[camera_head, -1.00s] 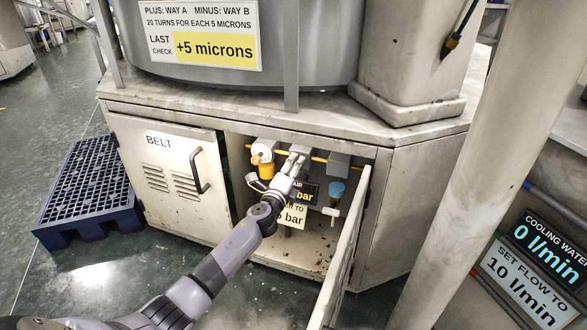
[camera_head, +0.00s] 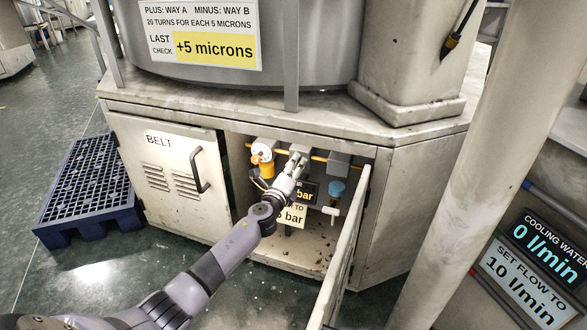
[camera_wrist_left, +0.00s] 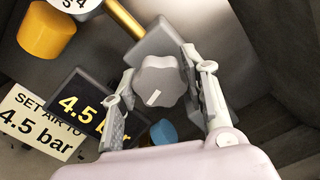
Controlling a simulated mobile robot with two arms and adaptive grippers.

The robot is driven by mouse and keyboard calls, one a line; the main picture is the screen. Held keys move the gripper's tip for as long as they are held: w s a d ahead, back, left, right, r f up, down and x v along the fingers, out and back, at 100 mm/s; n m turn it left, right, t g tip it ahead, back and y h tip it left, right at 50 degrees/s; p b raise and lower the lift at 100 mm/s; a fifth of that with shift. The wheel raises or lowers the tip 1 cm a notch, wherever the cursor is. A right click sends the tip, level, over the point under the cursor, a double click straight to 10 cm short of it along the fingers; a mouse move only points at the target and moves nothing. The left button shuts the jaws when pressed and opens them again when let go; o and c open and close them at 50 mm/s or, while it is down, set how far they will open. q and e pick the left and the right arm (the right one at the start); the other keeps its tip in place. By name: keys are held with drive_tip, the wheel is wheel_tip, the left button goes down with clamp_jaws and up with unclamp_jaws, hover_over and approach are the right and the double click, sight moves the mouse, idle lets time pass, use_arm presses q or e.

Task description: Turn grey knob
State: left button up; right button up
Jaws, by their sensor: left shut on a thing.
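The grey knob (camera_wrist_left: 158,84) shows in the left wrist view, lobed, with a white pointer line on its face. It sits on a grey block on the air line inside the open cabinet. My left gripper (camera_head: 299,160) reaches into the cabinet. In the left wrist view its fingers (camera_wrist_left: 160,82) stand on both sides of the knob and are shut on it. In the head view the gripper hides the knob. A black display (camera_wrist_left: 90,105) reads 4.5 bar, and a white sign (camera_wrist_left: 38,122) says to set air to 4.5 bar. My right gripper is not in view.
A yellow-orange bowl (camera_head: 265,169) under a gauge (camera_head: 262,150) is left of the gripper. A blue-topped part (camera_head: 336,188) is to the right. The cabinet door (camera_head: 346,250) stands open at right; the BELT door (camera_head: 170,180) is at left.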

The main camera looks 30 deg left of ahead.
use_arm(q)
drive_tip(key=o, duration=1.2)
drive_tip(key=shift+c, duration=0.2)
drive_tip(key=s+d, duration=0.1)
drive_tip(key=s, duration=1.1)
drive_tip(key=shift+d, duration=0.3)
